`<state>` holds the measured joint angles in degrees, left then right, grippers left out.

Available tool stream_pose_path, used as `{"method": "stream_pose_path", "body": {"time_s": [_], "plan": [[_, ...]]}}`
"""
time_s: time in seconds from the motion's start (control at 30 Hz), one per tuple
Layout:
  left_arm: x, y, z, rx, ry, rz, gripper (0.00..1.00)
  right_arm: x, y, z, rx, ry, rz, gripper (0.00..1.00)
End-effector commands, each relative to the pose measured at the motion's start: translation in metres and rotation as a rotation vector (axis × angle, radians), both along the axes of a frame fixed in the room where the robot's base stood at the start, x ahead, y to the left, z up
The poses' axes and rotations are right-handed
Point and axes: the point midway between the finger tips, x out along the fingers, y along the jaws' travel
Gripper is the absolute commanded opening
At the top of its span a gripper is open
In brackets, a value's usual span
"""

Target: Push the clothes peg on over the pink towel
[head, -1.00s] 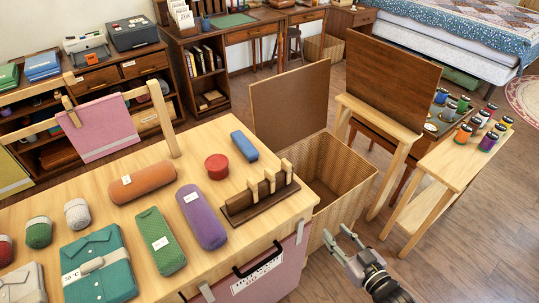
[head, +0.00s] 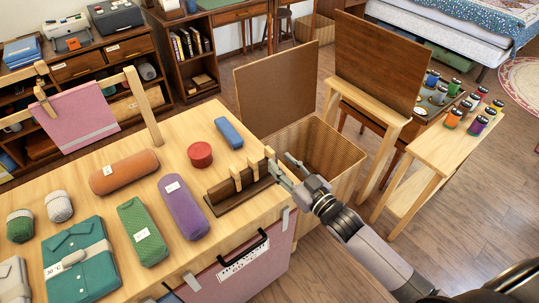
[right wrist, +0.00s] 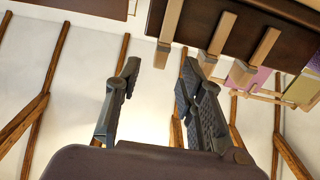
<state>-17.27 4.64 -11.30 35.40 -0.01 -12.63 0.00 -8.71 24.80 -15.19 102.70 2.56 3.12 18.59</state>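A pink towel (head: 80,123) hangs over a wooden rail at the left in the head view, with a wooden peg (head: 45,102) at its left corner. Several light wooden clothes pegs (head: 236,178) stand in a dark brown rack (head: 230,201) on the table's right end. They also show from below in the right wrist view (right wrist: 218,38). My right gripper (head: 284,170) is open at the rack's right end, by the end peg (right wrist: 168,35). In the wrist view this peg's tip lies between the fingertips, with no visible contact. My left gripper is not in view.
On the wooden table (head: 185,235) lie an orange roll (head: 124,172), a green roll (head: 142,232), a purple roll (head: 183,208), a red tin (head: 200,154) and a blue case (head: 229,133). An open wicker hamper (head: 310,150) stands just behind my right gripper.

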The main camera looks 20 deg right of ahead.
Motion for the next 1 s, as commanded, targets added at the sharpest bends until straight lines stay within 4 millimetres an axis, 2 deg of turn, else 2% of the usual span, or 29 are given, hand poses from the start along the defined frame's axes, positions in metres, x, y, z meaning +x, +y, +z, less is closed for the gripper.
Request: {"method": "stream_pose_path", "body": {"time_s": [0.17, 0.5, 0.8, 1.0], "plan": [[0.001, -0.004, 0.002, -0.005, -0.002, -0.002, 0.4, 0.011, 0.004, 0.0, 0.0, -0.001, 0.0, 0.36], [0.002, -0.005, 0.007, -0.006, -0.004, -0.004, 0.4, 0.055, 0.021, 0.001, -0.001, -0.001, 0.001, 0.36], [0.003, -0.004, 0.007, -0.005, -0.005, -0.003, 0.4, 0.06, 0.022, -0.001, 0.0, 0.001, 0.001, 0.36], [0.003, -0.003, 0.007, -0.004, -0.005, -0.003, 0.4, 0.059, 0.022, 0.0, 0.0, 0.0, 0.0, 0.23]]}}
